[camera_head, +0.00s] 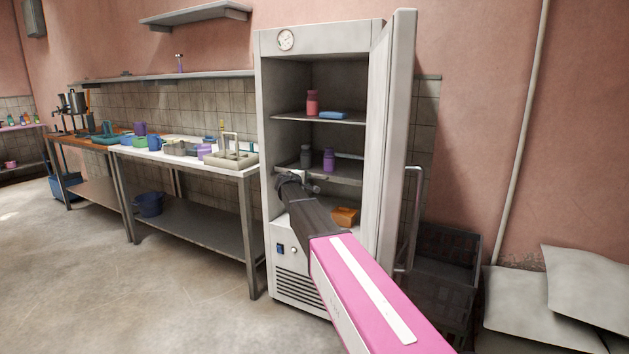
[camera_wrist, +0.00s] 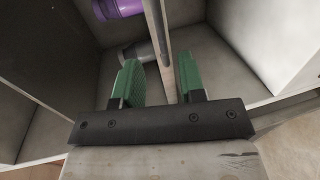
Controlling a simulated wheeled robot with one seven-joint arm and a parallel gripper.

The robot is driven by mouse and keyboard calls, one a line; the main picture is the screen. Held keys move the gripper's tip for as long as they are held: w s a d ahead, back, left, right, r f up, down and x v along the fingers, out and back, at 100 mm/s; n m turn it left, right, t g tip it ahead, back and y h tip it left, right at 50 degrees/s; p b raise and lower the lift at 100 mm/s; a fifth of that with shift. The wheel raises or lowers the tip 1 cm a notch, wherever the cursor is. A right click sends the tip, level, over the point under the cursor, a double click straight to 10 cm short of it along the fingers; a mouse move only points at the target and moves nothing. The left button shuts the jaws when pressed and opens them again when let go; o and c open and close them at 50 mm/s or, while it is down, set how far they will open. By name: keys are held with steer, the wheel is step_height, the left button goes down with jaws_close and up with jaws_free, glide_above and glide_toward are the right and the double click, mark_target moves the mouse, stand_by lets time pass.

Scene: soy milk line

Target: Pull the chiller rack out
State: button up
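The chiller (camera_head: 293,62) stands with its door (camera_head: 393,130) swung open to the right. Inside are an upper rack (camera_head: 345,119) and a lower rack (camera_head: 345,174). My gripper (camera_head: 299,180) is at the front of the lower rack, toward its left side; the arm hides part of that area. In the wrist view my gripper (camera_wrist: 158,82) has its two green fingers apart, one on each side of the thin rack edge (camera_wrist: 164,60). A gap shows between the left finger and the rack; contact on the right is unclear.
A grey bottle (camera_head: 305,157) and a purple bottle (camera_head: 329,160) stand on the lower rack. A red bottle (camera_head: 312,102) and a blue item (camera_head: 333,115) are on the upper rack. An orange item (camera_head: 345,216) lies below. Dark crates (camera_head: 447,270) stand right of the door.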

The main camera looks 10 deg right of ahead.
mark_target(314, 178)
steer(key=x, duration=0.8)
steer(key=shift+w+d, duration=0.2)
steer(key=shift+w, duration=0.05)
jaws_close()
